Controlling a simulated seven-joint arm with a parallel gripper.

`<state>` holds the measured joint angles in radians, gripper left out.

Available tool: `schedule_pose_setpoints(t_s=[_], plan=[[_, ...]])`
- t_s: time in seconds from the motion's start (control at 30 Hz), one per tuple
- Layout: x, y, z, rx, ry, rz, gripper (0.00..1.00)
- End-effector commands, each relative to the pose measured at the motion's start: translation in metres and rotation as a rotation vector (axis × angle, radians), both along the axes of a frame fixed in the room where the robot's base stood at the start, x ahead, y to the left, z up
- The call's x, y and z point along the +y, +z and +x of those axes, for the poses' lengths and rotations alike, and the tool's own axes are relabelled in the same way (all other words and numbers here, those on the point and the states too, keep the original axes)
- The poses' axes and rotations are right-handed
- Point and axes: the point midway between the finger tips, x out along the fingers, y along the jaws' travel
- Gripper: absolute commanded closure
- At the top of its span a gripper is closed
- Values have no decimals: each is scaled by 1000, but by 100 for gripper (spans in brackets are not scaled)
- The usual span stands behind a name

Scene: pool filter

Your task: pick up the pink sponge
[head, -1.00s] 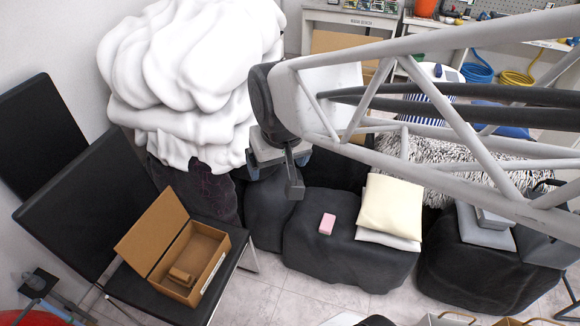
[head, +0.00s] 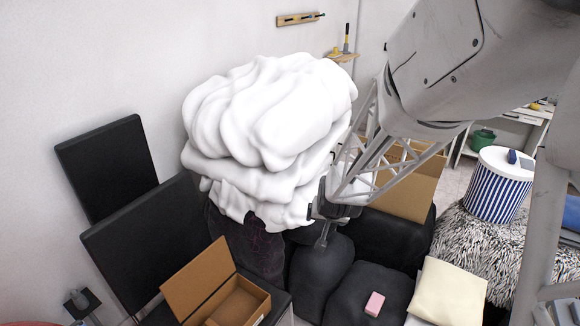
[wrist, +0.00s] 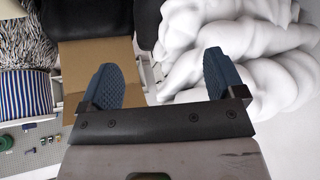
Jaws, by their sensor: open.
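The pink sponge (head: 375,304) lies on top of a dark, rounded stone-like seat near the bottom of the head view. My gripper (head: 325,236) is up and to the left of the sponge, close to the white piled bedding, with a clear gap to the sponge. In the wrist view my gripper (wrist: 168,80) shows two blue textured fingers spread wide with nothing between them. The sponge does not show in the wrist view.
A cream cushion (head: 450,288) lies right of the sponge. White bedding (head: 265,120) is piled left of my arm. An open cardboard box (head: 240,305) stands at the lower left by black chairs (head: 145,235). A striped drum (head: 498,185) stands at right.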

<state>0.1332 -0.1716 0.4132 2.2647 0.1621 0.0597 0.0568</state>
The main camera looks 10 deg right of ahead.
Motion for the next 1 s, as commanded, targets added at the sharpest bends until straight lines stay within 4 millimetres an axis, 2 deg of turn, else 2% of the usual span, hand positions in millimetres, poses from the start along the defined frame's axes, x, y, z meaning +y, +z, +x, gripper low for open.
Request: schedule_pose_setpoints(t_s=[0.03,0.2,0.5,0.8,1.0], plan=[[-6,-14,8,-8,-18,0,12],[-24,-55,30,-54,-73,-10,12],[-59,-131,58,-133,-173,-41,12],[-95,-209,66,-209,-269,-92,12],[-117,-263,61,-256,-330,-135,12]])
